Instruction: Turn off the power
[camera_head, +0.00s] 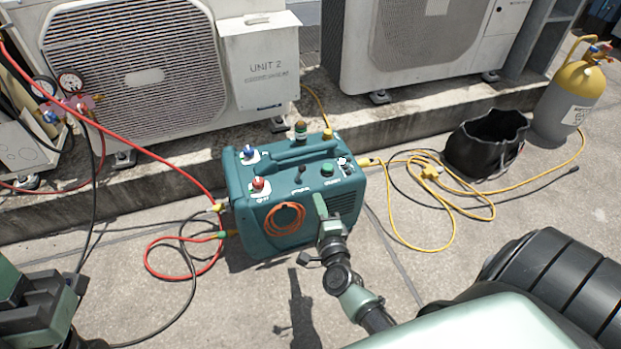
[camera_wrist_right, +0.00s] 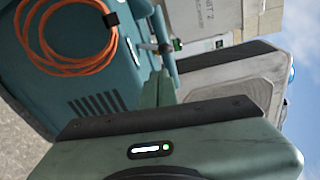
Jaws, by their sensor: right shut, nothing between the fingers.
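The teal recovery machine (camera_head: 262,222) stands on the concrete floor. Its top has a blue knob (camera_head: 249,152), a red knob (camera_head: 260,185), a small black lever or switch (camera_head: 300,171), a green button (camera_head: 327,169) and a black-and-white control (camera_head: 343,164). Labels are too small to read. My right gripper (camera_head: 320,206) is shut and empty at the machine's front, right of the coiled orange cord (camera_head: 285,218). In the right wrist view, its fingers (camera_wrist_right: 160,88) point towards the machine's side (camera_wrist_right: 75,40); contact is unclear. Part of my left arm shows at lower left; its jaws cannot be made out.
Condenser units (camera_head: 140,75) stand on a concrete ledge behind. Red hoses (camera_head: 150,160) and gauges (camera_head: 70,85) are at left. Yellow hose (camera_head: 440,215), a black bag (camera_head: 485,140) and a grey-yellow cylinder (camera_head: 568,100) are at right.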

